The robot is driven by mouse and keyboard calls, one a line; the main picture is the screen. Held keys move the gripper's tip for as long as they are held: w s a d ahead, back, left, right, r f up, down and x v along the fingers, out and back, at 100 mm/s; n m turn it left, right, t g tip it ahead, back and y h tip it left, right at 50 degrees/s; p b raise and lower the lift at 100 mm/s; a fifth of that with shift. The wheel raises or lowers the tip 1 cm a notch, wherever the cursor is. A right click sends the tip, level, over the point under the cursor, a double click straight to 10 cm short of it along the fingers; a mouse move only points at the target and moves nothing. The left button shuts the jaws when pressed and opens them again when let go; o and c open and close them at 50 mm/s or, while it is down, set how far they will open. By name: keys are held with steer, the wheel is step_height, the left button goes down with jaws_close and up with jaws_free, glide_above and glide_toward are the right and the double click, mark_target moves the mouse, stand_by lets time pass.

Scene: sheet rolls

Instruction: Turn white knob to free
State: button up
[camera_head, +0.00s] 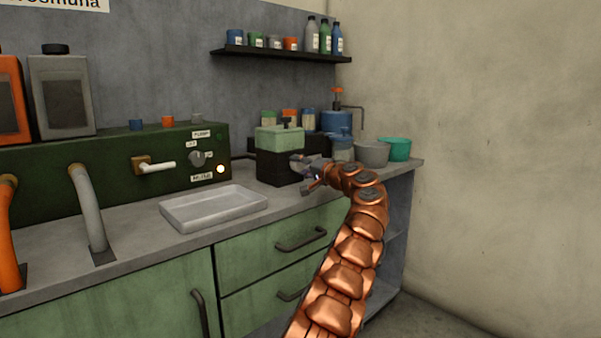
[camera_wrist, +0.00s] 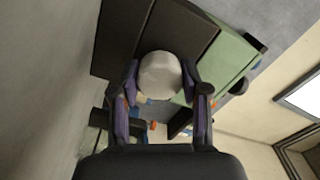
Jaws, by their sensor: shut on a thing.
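In the wrist view, a round white knob (camera_wrist: 160,75) sits between the two fingers of my gripper (camera_wrist: 160,82). The fingers are shut on it from both sides. Behind it is a dark box with a pale green top (camera_wrist: 218,68), seen turned sideways. In the head view, the same dark box with the green lid (camera_head: 280,139) stands on the counter, and my gripper (camera_head: 300,170) is at its right front side. The white knob cannot be made out in the head view. Any marking for a free position is not visible.
A dark green panel (camera_head: 95,170) carries a grey dial (camera_head: 197,158), a lever (camera_head: 158,166) and small labels. A white tray (camera_head: 213,207) lies on the counter. Pots and bowls (camera_head: 371,153) stand close behind my gripper. A shelf of bottles (camera_head: 280,54) hangs above.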

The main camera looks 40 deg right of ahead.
steer(key=shift+f+n+b, duration=0.15)
steer(key=shift+n+b, duration=0.35)
steer(key=shift+n, duration=0.7)
steer(key=o, duration=1.1)
steer(key=shift+o, duration=0.2)
